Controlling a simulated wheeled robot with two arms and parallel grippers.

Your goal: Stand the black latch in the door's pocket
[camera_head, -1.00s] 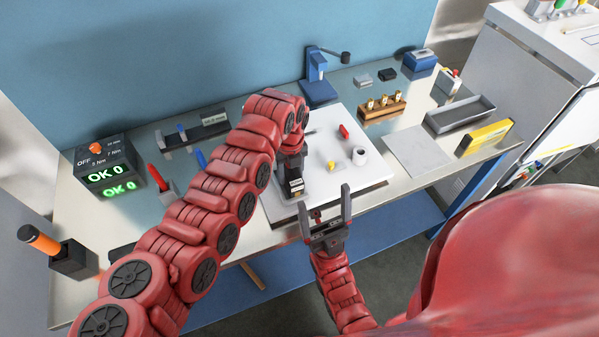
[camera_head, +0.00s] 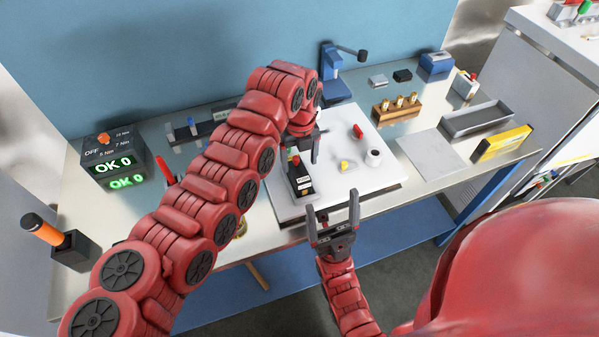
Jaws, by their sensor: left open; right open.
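A small dark upright unit (camera_head: 302,184) with a pale label and a red part at its top stands on the white board (camera_head: 290,212). I cannot tell whether it is the door with the pocket. My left gripper (camera_head: 304,150) is open just behind it, partly hidden by my own arm; a dark finger shows beside the unit, apart from it. My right gripper (camera_head: 333,207) is open and empty in front of the board's near edge. I cannot pick out the black latch for certain. A small black block (camera_head: 402,75) lies at the back of the table.
A red piece (camera_head: 358,131), a yellow piece (camera_head: 345,166) and a white ring (camera_head: 373,158) lie on the board. A blue stand (camera_head: 335,85), a wooden block with brass parts (camera_head: 396,106) and a grey tray (camera_head: 478,118) are behind and right. A grey plate (camera_head: 428,155) is bare.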

